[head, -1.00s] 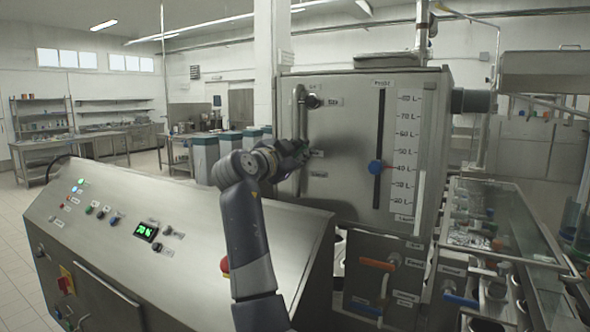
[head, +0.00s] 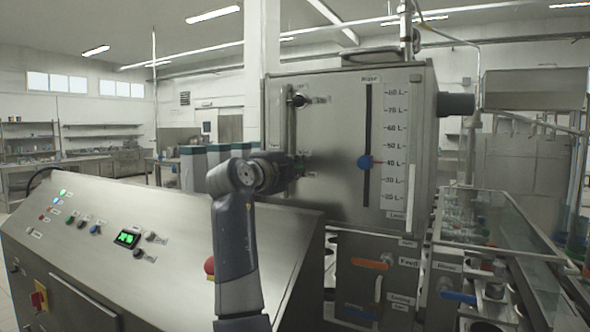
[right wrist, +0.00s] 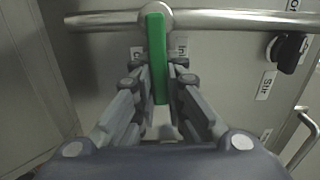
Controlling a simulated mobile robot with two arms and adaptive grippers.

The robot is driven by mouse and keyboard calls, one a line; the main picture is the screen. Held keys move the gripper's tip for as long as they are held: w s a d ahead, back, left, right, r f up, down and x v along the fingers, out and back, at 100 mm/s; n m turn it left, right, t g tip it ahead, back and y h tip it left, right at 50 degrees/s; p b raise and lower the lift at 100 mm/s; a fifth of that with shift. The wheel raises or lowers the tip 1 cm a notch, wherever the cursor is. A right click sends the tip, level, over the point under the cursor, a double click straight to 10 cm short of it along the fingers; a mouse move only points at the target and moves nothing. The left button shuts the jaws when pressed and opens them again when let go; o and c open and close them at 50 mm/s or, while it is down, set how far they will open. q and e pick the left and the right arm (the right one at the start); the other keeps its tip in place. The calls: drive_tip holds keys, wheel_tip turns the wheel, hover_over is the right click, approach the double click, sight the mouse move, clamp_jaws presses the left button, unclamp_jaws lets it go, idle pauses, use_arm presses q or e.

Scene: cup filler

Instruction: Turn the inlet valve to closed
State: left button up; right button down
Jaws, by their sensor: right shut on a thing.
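The inlet valve's green lever (right wrist: 157,50) shows in the right wrist view, mounted on a metal pipe (right wrist: 220,20) along the tank wall. The lever lies crosswise to the pipe. My right gripper (right wrist: 157,88) is shut on the lever, with one finger on each side of it. In the head view, my right gripper (head: 290,165) is at the tank's left front, beside the upright pipe (head: 291,120), and it hides most of the lever. Small labels sit on both sides of the lever, partly covered by the fingers. My left gripper is not in view.
The tank front (head: 335,130) carries a level gauge with a blue marker (head: 365,162). A black knob (right wrist: 287,52) sits near the lever. An orange handle (head: 370,263) and a blue handle (head: 458,297) are below. A sloped control panel (head: 180,215) stands left of my arm.

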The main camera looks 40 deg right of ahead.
drive_tip(key=shift+f+m, duration=0.35)
drive_tip(key=shift+m, duration=0.05)
drive_tip(key=c, duration=1.6)
unclamp_jaws()
drive_tip(key=shift+s, duration=0.1)
drive_tip(key=shift+r, duration=0.1)
drive_tip(key=shift+a, duration=0.1)
drive_tip(key=v, duration=1.2)
